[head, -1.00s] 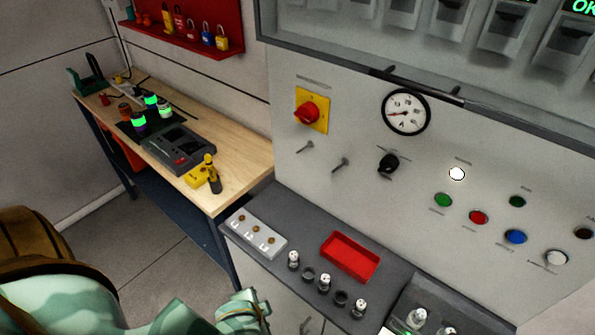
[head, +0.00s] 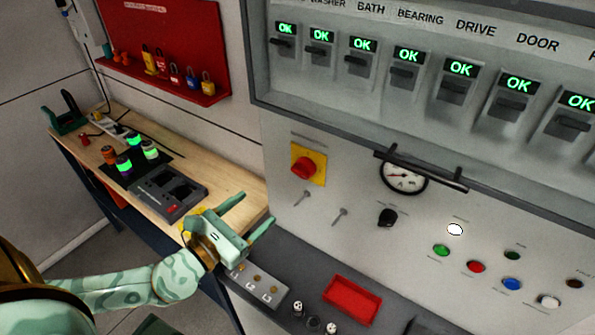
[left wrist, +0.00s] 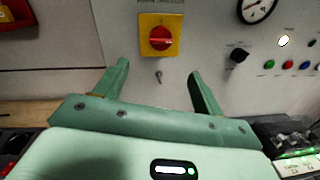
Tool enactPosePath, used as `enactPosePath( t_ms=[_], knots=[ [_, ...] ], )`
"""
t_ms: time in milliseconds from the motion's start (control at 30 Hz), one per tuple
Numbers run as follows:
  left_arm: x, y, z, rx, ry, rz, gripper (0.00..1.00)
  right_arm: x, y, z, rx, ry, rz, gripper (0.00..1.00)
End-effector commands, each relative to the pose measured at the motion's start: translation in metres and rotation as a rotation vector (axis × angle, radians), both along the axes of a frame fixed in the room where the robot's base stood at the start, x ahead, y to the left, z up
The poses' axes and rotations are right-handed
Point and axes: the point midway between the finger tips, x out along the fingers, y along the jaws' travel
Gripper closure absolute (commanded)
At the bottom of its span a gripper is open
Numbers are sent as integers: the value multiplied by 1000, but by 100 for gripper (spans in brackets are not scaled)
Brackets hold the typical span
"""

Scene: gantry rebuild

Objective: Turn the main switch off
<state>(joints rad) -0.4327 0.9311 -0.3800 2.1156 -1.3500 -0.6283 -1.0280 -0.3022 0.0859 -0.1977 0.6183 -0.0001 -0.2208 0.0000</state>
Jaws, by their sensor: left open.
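The main switch is a red rotary knob (head: 305,167) on a yellow plate (head: 318,160), at the left of the grey panel. In the left wrist view the red knob (left wrist: 161,40) sits upper middle, beyond my fingertips, with its grip bar about level. My left gripper (head: 252,211) is open and empty, below and left of the switch in the head view, apart from it. In the left wrist view its two fingers (left wrist: 158,75) point toward the panel, with a small key-like lever between and beyond them. My right gripper is not in view.
A round gauge (head: 404,177), a black selector (head: 387,217) and coloured buttons lie right of the switch. A wooden bench (head: 255,190) with a dark grey device (head: 168,192) is at left. A red tray (head: 352,299) sits on the ledge. A red padlock board (head: 165,45) hangs behind.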

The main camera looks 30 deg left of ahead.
Motion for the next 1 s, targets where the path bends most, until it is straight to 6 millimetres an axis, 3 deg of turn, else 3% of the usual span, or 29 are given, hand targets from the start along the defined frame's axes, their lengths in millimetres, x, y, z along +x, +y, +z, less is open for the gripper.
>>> enactPosePath(
  t_ms=[167,400,600,800,1000],
  knots=[
    [29,-6,5,-1,-5,1,31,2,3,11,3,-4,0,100],
    [91,-19,5,-4,-6,3,31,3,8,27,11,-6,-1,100],
    [131,-29,4,-5,-4,2,31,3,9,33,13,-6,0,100],
    [151,-33,1,-4,-1,2,31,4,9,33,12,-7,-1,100],
    [155,-34,1,-5,-1,2,31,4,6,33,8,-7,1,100]
  ],
)
